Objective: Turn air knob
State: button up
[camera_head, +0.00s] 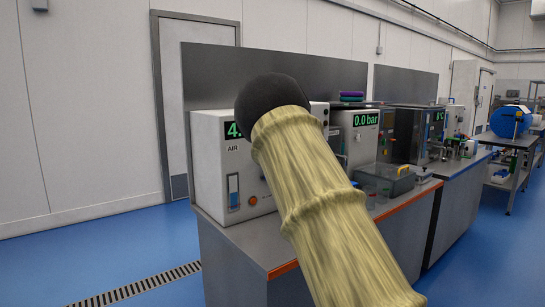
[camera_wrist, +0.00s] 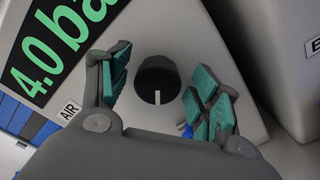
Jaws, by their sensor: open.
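The air knob (camera_wrist: 158,82) is a round black knob with a white pointer line, on the light panel of the air unit. In the wrist view the line points toward the bottom of the picture. My gripper (camera_wrist: 160,90) is open, with one green-padded finger to each side of the knob; I cannot tell whether the pads touch it. The display (camera_wrist: 62,42) reads 4.0 bar, and an AIR label (camera_wrist: 69,110) sits below it. In the head view the air unit (camera_head: 209,160) stands on the bench, and my arm hides its right part, the knob and my gripper.
The bench (camera_head: 270,253) has an orange front edge. Blue floor (camera_head: 100,255) is free to the left.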

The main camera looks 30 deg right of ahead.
jog(key=s, duration=1.2)
jog(key=shift+d, duration=0.45)
